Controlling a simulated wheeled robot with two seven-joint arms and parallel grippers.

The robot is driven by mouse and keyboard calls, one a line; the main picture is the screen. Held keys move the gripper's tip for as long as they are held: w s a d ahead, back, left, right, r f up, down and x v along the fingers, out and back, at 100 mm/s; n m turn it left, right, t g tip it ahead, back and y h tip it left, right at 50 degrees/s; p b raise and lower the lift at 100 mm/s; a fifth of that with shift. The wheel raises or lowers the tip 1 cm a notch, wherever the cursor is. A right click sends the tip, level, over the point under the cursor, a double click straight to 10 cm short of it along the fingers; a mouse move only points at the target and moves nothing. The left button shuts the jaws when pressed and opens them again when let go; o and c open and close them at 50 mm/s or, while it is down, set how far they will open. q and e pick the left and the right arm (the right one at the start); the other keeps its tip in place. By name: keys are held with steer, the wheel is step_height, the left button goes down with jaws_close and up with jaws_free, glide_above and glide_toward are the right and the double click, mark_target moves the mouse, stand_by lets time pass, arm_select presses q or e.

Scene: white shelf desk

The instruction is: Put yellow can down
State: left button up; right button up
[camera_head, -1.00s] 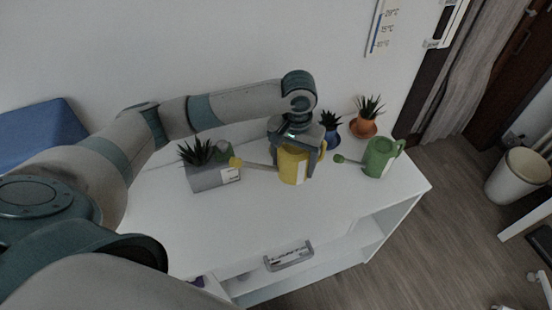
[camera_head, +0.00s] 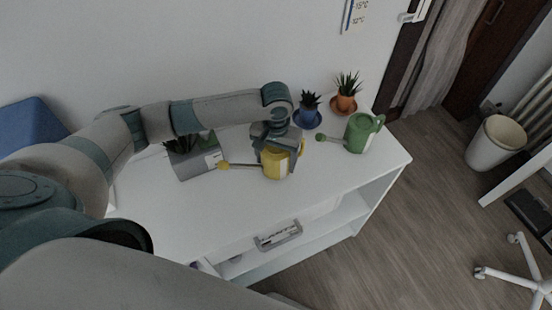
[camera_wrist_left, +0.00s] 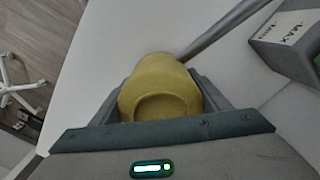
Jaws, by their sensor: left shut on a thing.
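The yellow watering can (camera_head: 273,166) is at the middle of the white shelf desk's top (camera_head: 262,206), its spout pointing left toward the grey planter. My left gripper (camera_head: 277,150) is shut on the can from above. In the left wrist view the yellow can (camera_wrist_left: 160,85) sits between the fingers, with its grey spout running to the upper right. Whether the can's base touches the desk top I cannot tell. My right gripper is not in view.
A grey planter (camera_head: 196,163) stands left of the can, partly behind my arm. A green watering can (camera_head: 361,134) stands to the right. Blue (camera_head: 307,115) and orange (camera_head: 345,103) potted plants stand at the back. The desk's front top area is clear.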

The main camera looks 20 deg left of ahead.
arm_select(q)
steer(key=shift+f, duration=0.25)
steer(key=o, duration=1.2)
steer(key=shift+f, duration=0.15)
step_height(320, 180, up, 12)
steer(key=shift+r+b, duration=0.2)
steer(key=shift+b, duration=1)
